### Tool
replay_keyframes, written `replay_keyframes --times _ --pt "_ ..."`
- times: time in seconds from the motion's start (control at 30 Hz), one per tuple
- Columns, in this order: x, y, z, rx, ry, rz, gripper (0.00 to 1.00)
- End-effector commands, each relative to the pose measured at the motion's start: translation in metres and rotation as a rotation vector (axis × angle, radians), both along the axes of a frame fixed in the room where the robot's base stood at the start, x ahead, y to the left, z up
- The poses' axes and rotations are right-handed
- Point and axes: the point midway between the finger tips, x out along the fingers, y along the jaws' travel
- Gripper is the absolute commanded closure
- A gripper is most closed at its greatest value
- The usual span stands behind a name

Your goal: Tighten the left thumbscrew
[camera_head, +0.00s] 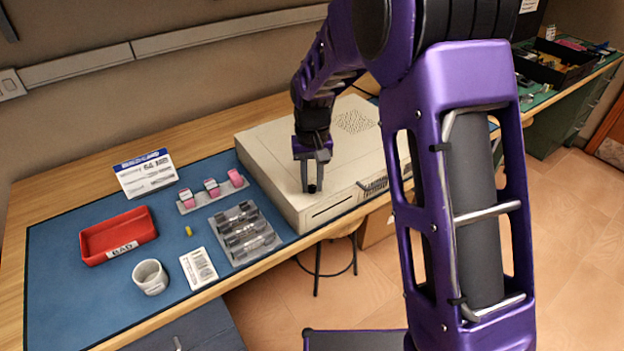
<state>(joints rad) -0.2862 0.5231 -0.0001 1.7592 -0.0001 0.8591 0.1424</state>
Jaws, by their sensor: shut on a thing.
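A beige computer case (275,175) lies flat on the workbench. My gripper (312,187) points down at the case's top, near its front edge. Its fingers are shut on a small part between the tips, which I take to be the left thumbscrew. The fingers mostly hide that part, so its shape and how far it is screwed in cannot be told. No other thumbscrew can be made out; my arm covers the right part of the case.
A blue mat (60,290) left of the case holds a red bin (118,236), a white cup (150,277), a grey tray (258,246), a label card (198,268), pink-topped items (211,187) and a small yellow piece (189,231). A sign (146,174) stands behind.

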Motion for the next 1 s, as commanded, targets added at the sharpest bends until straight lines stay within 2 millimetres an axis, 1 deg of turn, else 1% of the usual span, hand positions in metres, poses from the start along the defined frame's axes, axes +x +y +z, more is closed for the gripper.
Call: replay_keyframes --times 0.7,1.0 --pt "-0.0005 0.0003 0.0018 -0.001 0.001 -0.679 1.00" --pt "-0.0004 0.0001 0.0014 -0.001 0.000 -0.928 1.00"
